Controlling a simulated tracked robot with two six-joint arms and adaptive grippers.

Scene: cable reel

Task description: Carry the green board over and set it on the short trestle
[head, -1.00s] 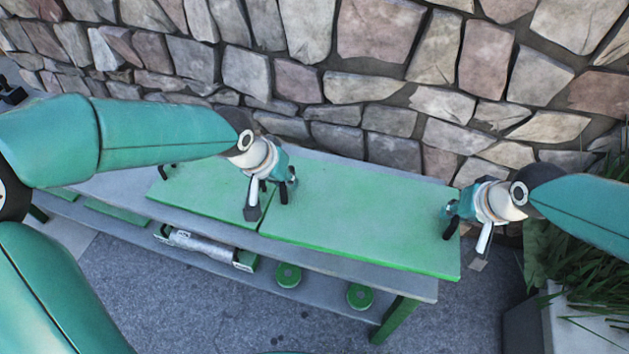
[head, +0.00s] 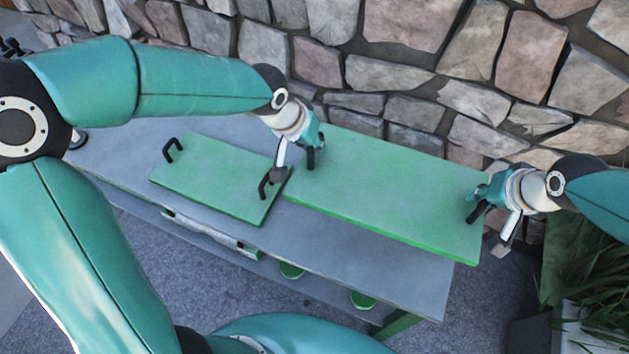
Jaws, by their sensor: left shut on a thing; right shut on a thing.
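A large green board (head: 400,195) is held level between my two grippers, apparently raised a little above the grey bench top. My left gripper (head: 296,168) is shut at the board's left end; the exact grip spot is hidden by its fingers. My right gripper (head: 489,222) is shut at the board's right end. A smaller green board (head: 218,175) with black end handles lies on the bench to the left, close to my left gripper. I cannot make out a short trestle in the head view.
The grey bench (head: 370,285) runs below the boards, with a lower shelf carrying a metal cylinder (head: 205,232) and green round pieces (head: 362,300). A stone wall (head: 390,70) stands close behind. A planter with grass (head: 598,262) stands at the right. Paved floor (head: 300,290) lies in front.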

